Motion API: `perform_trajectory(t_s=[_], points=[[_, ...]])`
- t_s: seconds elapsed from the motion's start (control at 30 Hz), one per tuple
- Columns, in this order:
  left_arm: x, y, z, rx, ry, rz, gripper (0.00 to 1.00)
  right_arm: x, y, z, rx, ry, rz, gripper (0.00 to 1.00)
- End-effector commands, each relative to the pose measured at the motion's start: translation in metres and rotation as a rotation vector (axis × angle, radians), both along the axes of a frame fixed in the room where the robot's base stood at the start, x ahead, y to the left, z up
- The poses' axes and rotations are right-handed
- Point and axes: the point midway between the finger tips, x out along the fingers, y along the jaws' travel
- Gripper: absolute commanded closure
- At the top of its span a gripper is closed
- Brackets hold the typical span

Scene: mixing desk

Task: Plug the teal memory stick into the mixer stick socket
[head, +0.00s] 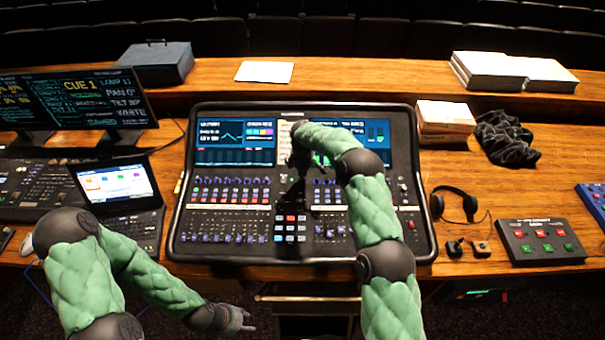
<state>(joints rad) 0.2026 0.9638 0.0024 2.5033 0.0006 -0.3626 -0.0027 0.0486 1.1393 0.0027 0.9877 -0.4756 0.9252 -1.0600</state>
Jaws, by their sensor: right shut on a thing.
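The mixer (425,225) is a wide dark console with screens along its top and rows of faders and lit buttons. My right arm reaches over it, and my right gripper (297,183) points down above its middle, just below the screens. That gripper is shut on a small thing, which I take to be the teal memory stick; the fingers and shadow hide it. I cannot make out the stick socket. My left gripper (238,320) is low, in front of the desk's near edge, apart from the mixer. Its fingers are too small to read.
A laptop (118,187) and monitors (85,98) stand left of the mixer. Headphones (455,203), a small button box (540,240), a book stack (443,120) and dark cloth (505,138) lie right. A grey case (158,62) and paper (265,72) rest on the back ledge.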

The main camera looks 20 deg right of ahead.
Motion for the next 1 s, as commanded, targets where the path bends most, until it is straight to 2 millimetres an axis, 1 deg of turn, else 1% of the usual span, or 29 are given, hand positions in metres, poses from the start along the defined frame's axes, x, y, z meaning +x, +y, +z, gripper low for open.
perform_trajectory(t_s=[0.23, 0.9, 0.93, 0.97, 1.0], points=[[0.000, 0.000, -0.001, 0.000, 0.000, 0.000, 0.60, 0.000, 0.000, -0.001, 0.000, 0.000, 0.000, 1.00], [0.000, 0.000, -0.011, 0.000, 0.000, 0.000, 0.60, 0.001, 0.000, -0.013, 0.000, 0.000, 0.000, 1.00], [0.000, 0.000, -0.011, 0.000, 0.000, 0.000, 0.60, 0.001, 0.000, -0.013, 0.000, 0.000, 0.000, 0.88], [0.000, 0.000, -0.010, 0.000, 0.000, 0.000, 0.60, 0.001, 0.000, -0.012, 0.000, 0.000, 0.000, 0.79], [0.000, 0.000, -0.010, 0.000, 0.000, 0.000, 0.60, 0.001, 0.000, -0.012, 0.000, 0.000, 0.000, 0.68]])
